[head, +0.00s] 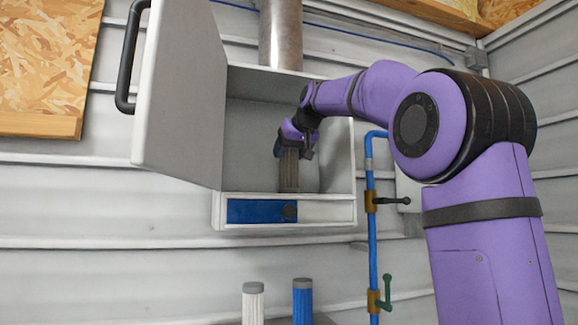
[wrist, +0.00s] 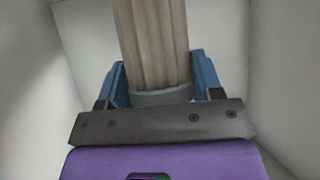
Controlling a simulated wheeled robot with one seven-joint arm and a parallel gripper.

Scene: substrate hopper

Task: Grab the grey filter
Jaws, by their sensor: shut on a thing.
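The grey filter (head: 289,172) is a pleated, brownish-grey cylinder standing upright inside the open wall hopper (head: 255,120). My gripper (head: 292,150) reaches into the hopper from the right and is shut on the filter near its top end. In the wrist view the pleated filter (wrist: 155,45) stands between the two blue fingers of my gripper (wrist: 161,85), with a smooth grey end cap (wrist: 162,97) between them. The far end of the filter is out of the wrist view. I cannot tell whether the filter touches the hopper floor.
The hopper door (head: 180,95) is swung open to the left. A blue panel (head: 255,211) is on the hopper's front lip. A white filter (head: 253,303) and a blue filter (head: 302,302) stand below. A blue pipe (head: 372,240) with valve handles runs at the right.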

